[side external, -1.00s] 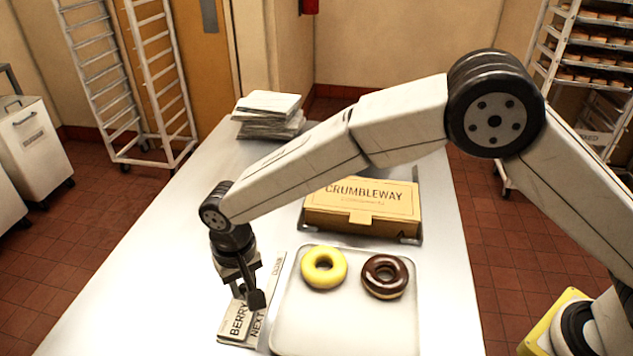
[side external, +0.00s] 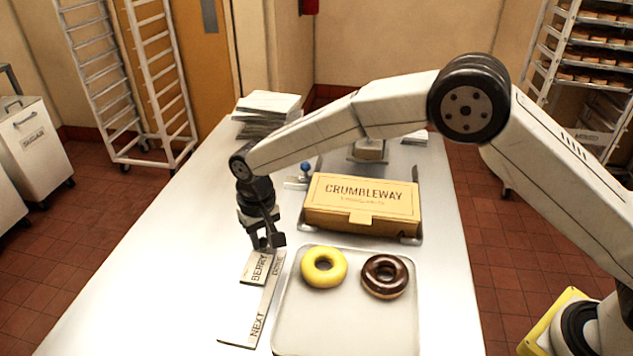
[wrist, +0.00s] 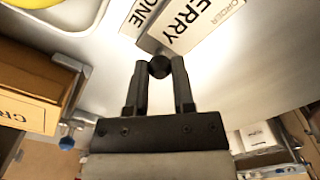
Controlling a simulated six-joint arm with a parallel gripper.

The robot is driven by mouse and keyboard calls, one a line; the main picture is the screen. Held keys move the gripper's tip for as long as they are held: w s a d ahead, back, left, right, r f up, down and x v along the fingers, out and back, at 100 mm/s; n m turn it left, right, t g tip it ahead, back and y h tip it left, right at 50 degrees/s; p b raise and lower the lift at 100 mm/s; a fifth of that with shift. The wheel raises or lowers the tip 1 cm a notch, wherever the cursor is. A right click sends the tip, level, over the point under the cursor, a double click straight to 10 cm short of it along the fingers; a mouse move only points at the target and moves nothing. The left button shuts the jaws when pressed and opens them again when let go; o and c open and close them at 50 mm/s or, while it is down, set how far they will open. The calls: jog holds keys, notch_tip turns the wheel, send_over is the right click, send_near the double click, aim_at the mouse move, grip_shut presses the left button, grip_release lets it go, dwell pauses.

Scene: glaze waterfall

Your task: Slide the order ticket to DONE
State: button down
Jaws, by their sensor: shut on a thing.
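The order ticket (side external: 255,268), a pale card reading BERRY, lies flat on the table beside the DONE end of a pale strip (side external: 266,300). The strip reads NEXT at its near end and DONE at its far end. The ticket (wrist: 203,18) and the strip's end lettering (wrist: 143,16) also show in the wrist view. My gripper (side external: 267,243) is at the ticket's far end. In the wrist view my gripper (wrist: 160,78) is shut on a dark round knob (wrist: 160,66) at the ticket's edge.
A tray (side external: 345,325) with a yellow donut (side external: 324,267) and a chocolate donut (side external: 385,276) stands right of the strip. Behind it is a CRUMBLEWAY box (side external: 362,204). A paper stack (side external: 268,110) lies farther back. The table left of the ticket is clear.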

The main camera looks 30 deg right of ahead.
jog(key=c, duration=0.6)
grip_release()
jog(key=shift+w+d, duration=0.2)
jog(key=shift+w, duration=0.1)
jog(key=shift+o, duration=0.8)
jog(key=shift+s, duration=0.1)
jog(key=shift+a+r, duration=0.1)
jog(key=shift+r, duration=3.85)
